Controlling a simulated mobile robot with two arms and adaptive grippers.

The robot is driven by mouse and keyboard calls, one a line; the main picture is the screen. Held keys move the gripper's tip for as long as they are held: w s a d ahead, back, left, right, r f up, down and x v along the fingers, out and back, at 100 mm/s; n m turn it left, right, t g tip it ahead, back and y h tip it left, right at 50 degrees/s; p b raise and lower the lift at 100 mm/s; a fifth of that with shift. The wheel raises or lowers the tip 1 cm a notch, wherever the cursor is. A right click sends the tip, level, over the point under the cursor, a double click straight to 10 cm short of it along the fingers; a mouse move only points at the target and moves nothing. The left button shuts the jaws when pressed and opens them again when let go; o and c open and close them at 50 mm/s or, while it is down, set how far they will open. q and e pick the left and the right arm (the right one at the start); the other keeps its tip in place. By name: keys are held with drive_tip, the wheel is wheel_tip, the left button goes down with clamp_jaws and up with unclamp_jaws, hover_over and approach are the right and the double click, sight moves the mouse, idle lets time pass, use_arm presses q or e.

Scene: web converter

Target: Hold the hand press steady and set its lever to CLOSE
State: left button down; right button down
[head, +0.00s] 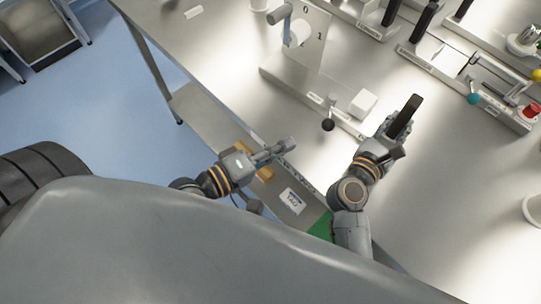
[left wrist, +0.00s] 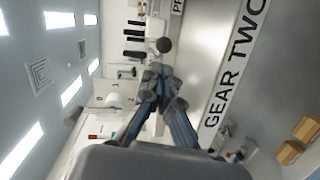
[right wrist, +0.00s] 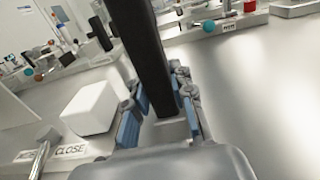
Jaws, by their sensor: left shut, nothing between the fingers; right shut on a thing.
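The hand press has a grey base (head: 290,88) on the bench, with a white block (head: 362,103) and a black upright handle (head: 407,116). Its lever ends in a dark ball knob (head: 328,124) pointing towards me. In the right wrist view the lever's shaft (right wrist: 41,155) stands beside a CLOSE label (right wrist: 70,150); its knob is out of that view. My right gripper (head: 392,129) is shut on the black handle, which rises between the fingers in the right wrist view (right wrist: 150,60). My left gripper (head: 288,146) is shut and empty, apart from the knob (left wrist: 164,45), at the bench's front edge.
Another fixture with a teal knob (head: 474,98) and a red button (head: 531,110) stands at the right. The bench between it and my right arm is clear.

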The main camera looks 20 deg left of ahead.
use_arm(q)
drive_tip(key=shift+s+d+v, duration=0.1)
drive_tip(key=shift+d+v, duration=0.05)
drive_tip(key=shift+v, duration=0.55)
drive_tip(key=shift+s+d+v, duration=0.1)
drive_tip(key=shift+d+v, duration=0.05)
drive_tip(key=shift+v, duration=0.55)
drive_tip(key=shift+s+d+v, duration=0.1)
drive_tip(key=shift+d+v, duration=0.05)
drive_tip(key=shift+v, duration=0.55)
use_arm(e)
drive_tip(key=shift+s+f, duration=0.1)
drive_tip(key=shift+f, duration=0.5)
use_arm(q)
drive_tip(key=shift+r, duration=0.1)
use_arm(e)
drive_tip(key=shift+r, duration=0.35)
drive_tip(key=c, duration=1.3)
unclamp_jaws()
drive_tip(key=shift+o, duration=1.2)
drive_tip(key=shift+r, duration=0.1)
use_arm(q)
drive_tip(key=shift+w, duration=0.15)
use_arm(e)
drive_tip(key=shift+w, duration=0.2)
drive_tip(key=shift+r, duration=0.1)
drive_tip(key=v, duration=1.2)
drive_tip(key=shift+r, duration=0.1)
